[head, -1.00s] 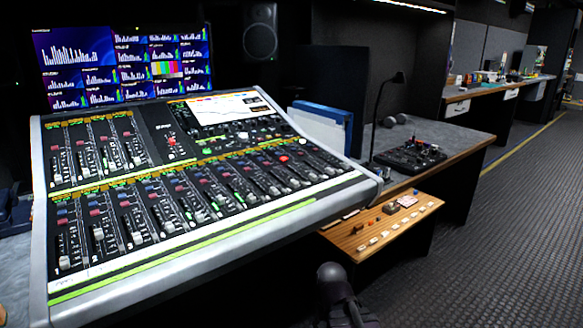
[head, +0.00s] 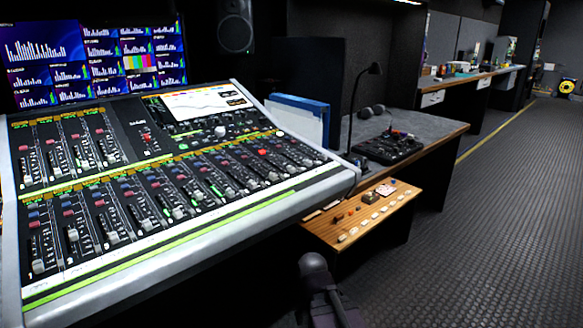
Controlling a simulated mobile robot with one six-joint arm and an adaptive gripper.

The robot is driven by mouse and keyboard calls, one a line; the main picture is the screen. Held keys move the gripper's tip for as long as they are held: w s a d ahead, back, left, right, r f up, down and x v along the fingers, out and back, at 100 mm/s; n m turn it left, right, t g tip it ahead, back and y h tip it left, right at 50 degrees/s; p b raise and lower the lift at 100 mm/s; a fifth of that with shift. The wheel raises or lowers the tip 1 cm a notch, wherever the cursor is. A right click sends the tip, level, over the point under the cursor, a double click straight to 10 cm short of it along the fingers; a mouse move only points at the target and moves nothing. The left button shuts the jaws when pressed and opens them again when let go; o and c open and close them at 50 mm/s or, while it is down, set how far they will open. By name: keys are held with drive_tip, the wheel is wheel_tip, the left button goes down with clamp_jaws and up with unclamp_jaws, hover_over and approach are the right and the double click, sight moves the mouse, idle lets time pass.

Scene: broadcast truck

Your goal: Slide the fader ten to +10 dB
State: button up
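The mixing console (head: 190,240) fills the left half of the head view, with a silver frame and a green strip along its front. A long lower row of faders (head: 177,212) runs from the near left to the far right. The leftmost channels are marked 1 and 2. A shorter fader bank (head: 82,163) is at the upper left. A dark part of my arm shows at the bottom middle; my gripper's fingers are not visible.
A wooden shelf (head: 330,240) with buttons juts out right of the console. Behind it are a desk (head: 430,135) with a black control panel (head: 390,150), a lamp (head: 372,70) and blue-white binders (head: 300,120). Textured floor (head: 500,230) at the right is clear.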

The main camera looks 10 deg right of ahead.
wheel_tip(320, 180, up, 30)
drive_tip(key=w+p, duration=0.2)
drive_tip(key=p, duration=2.8)
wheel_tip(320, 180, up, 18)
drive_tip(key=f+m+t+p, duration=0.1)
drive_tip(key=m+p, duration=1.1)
drive_tip(key=p, duration=0.5)
hover_over(291, 168)
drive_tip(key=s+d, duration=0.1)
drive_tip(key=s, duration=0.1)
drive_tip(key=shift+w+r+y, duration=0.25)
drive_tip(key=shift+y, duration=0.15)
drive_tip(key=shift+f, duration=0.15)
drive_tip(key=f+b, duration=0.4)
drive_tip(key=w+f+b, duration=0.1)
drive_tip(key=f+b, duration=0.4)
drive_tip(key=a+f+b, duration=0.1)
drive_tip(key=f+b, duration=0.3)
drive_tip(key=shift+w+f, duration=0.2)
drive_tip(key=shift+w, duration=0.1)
